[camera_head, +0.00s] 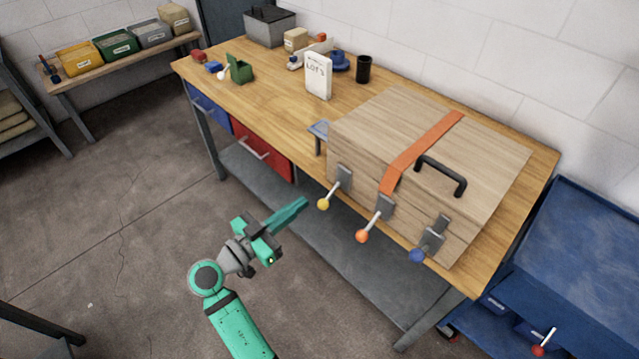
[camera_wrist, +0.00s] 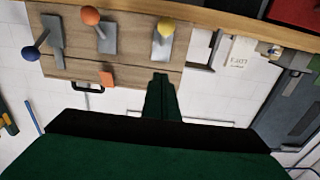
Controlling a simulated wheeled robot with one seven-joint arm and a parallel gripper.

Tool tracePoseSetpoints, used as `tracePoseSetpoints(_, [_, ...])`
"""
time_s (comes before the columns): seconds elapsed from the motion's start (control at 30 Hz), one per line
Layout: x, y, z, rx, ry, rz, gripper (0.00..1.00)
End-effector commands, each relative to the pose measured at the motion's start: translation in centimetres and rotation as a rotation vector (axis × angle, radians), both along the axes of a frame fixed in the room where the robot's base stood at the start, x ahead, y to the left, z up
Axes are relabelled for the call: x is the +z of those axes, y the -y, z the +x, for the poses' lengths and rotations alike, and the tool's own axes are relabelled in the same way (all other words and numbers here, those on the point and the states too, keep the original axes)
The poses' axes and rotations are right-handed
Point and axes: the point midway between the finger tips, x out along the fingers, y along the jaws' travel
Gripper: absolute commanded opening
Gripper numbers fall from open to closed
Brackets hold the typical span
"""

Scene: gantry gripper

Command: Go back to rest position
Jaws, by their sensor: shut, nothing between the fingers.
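My gripper (camera_head: 291,214) is teal and shut, with nothing between its fingers. In the head view it hangs over the floor in front of the workbench, apart from everything. Its closed fingers also show in the wrist view (camera_wrist: 160,98), pointing toward the bench side. A wooden case (camera_head: 390,130) with an orange strap and a black handle sits on the right part of the bench. Its front has three latches with ball-ended levers: yellow (camera_head: 323,204), orange (camera_head: 362,236) and blue (camera_head: 416,255). The wrist view shows the same case (camera_wrist: 130,65) upside down.
The wooden workbench (camera_head: 270,105) has blue and red drawers and a lower shelf. A white sign (camera_head: 318,75), black cup (camera_head: 363,69) and green box (camera_head: 239,68) stand on it. A blue cabinet (camera_head: 590,250) is at right. Floor (camera_head: 110,230) at left is clear.

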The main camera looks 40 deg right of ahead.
Motion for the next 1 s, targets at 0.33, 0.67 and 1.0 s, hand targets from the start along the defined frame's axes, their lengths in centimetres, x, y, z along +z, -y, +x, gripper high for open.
tracePoseSetpoints(0.33, [-0.3, 0.0, 0.0, 0.008, -0.007, 0.001, 0.00])
tracePoseSetpoints(0.67, [-9.1, -2.7, -0.3, 0.320, -0.247, 0.069, 0.00])
tracePoseSetpoints(1.0, [-18.9, -10.2, -4.3, 0.770, -0.462, 0.148, 0.00])
